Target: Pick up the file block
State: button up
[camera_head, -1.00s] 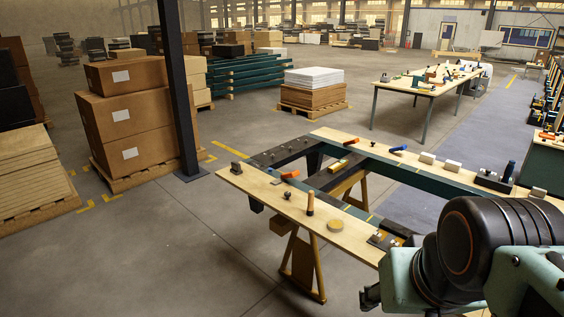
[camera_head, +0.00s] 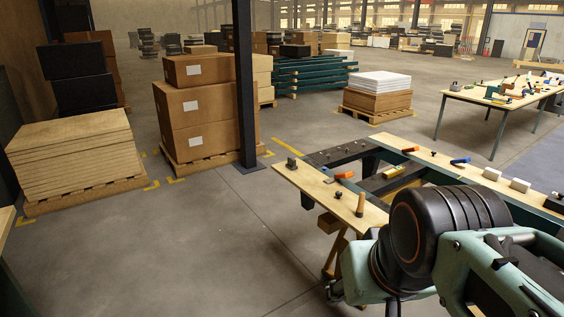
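I cannot tell which thing is the file block. Small items lie on the wooden rails of the reformer frame (camera_head: 405,148). Two pale blocks sit on the far rail, one (camera_head: 491,174) left of the other (camera_head: 520,185). An orange-handled tool (camera_head: 344,175) and an upright wooden handle (camera_head: 360,203) are on the near rail. An orange-handled tool (camera_head: 410,150) and a blue-handled tool (camera_head: 460,161) are on the far rail. A yellow item (camera_head: 393,172) lies between the rails. My arm covers the frame's right part at lower right. My gripper's fingers do not show.
A black post (camera_head: 245,90) stands by stacked cartons (camera_head: 205,100). A board stack (camera_head: 75,155) on a pallet is at left. A worktable (camera_head: 500,98) with tools is at upper right. Open concrete floor (camera_head: 190,240) lies left of the frame.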

aim_at(291, 164)
jog(key=i+j+z, duration=0.1)
jog(key=i, duration=0.4)
jog(key=i+j+z, duration=0.1)
jog(key=i+j, duration=0.15)
jog(key=i, duration=0.3)
jog(key=i+j+z, duration=0.15)
jog(key=i, duration=0.35)
jog(key=i+j+z, duration=0.1)
jog(key=i+j, duration=0.25)
jog(key=i, duration=0.15)
jog(key=i+j+z, duration=0.1)
jog(key=i+j, duration=0.25)
jog(key=i, duration=0.15)
jog(key=i+j, duration=0.25)
jog(key=i, duration=0.15)
jog(key=i+j, duration=0.25)
jog(key=i, duration=0.15)
jog(key=i+j+u, duration=0.25)
jog(key=z, duration=0.5)
